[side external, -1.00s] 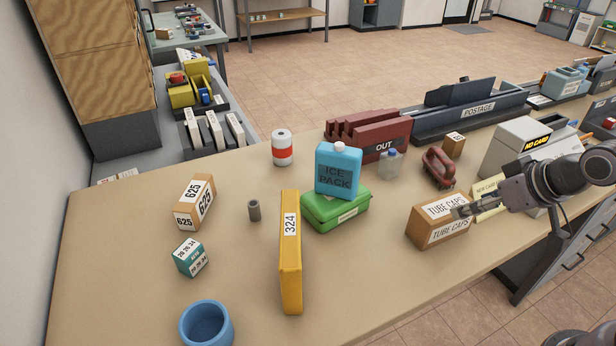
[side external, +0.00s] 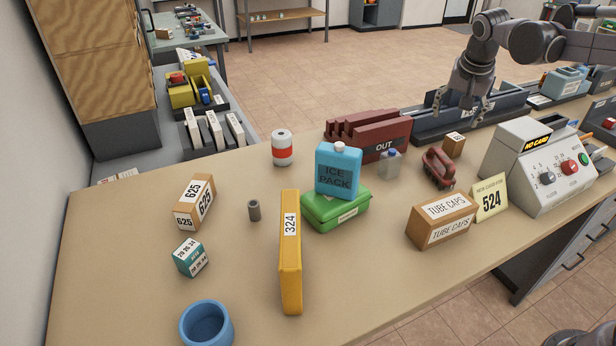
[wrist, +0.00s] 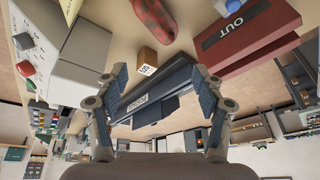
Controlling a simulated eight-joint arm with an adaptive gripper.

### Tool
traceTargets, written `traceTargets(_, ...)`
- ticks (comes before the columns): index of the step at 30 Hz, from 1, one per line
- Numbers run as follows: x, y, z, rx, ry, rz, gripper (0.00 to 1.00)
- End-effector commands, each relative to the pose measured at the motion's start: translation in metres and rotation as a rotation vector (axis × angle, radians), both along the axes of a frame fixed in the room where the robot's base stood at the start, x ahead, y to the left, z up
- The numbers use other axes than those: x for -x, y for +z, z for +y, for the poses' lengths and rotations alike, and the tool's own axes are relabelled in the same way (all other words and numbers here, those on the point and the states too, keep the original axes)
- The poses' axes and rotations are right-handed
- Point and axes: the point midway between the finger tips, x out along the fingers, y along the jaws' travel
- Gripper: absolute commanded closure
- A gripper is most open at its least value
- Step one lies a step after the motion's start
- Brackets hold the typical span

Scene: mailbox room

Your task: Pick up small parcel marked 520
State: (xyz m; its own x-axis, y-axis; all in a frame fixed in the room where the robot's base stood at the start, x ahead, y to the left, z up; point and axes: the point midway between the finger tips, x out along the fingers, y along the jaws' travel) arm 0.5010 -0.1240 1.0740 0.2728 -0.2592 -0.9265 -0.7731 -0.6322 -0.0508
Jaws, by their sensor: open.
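A small brown parcel (side external: 455,145) stands on the counter behind the red stapler-like item. It also shows in the wrist view (wrist: 147,58), between and beyond the fingertips. It has a white label whose number is too small to read surely. My gripper (side external: 462,108) is open and empty, pointing down above and behind the parcel, apart from it. In the wrist view my gripper (wrist: 160,76) shows its two fingers spread wide, with the postage tray (wrist: 150,98) between them.
The red item (side external: 438,167) lies in front of the parcel. The dark red OUT rack (side external: 385,150) is to its left, the card machine (side external: 530,165) to its right. The tube caps box (side external: 440,222) and the 524 card (side external: 490,200) stand nearer the front edge.

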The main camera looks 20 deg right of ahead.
Motion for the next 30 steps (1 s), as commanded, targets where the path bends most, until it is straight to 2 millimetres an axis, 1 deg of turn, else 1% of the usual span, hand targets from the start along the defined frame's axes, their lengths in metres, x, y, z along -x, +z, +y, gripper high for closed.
traceTargets(1, -0.013, -0.004, -0.011, -0.002, -0.055, 0.008, 0.31)
traceTargets(3, -0.028, -0.010, -0.024, -0.001, -0.132, 0.017, 0.31)
traceTargets(9, -0.063, -0.035, -0.063, 0.004, -0.354, 0.037, 0.31)
traceTargets(12, -0.077, -0.049, -0.081, 0.010, -0.456, 0.041, 0.31)
traceTargets(15, -0.085, -0.062, -0.095, 0.019, -0.539, 0.044, 0.31)
traceTargets(19, -0.092, -0.073, -0.106, 0.025, -0.607, 0.045, 0.31)
traceTargets(23, -0.093, -0.081, -0.112, 0.029, -0.634, 0.045, 0.31)
traceTargets(30, -0.094, -0.112, -0.125, 0.028, -0.634, 0.044, 0.31)
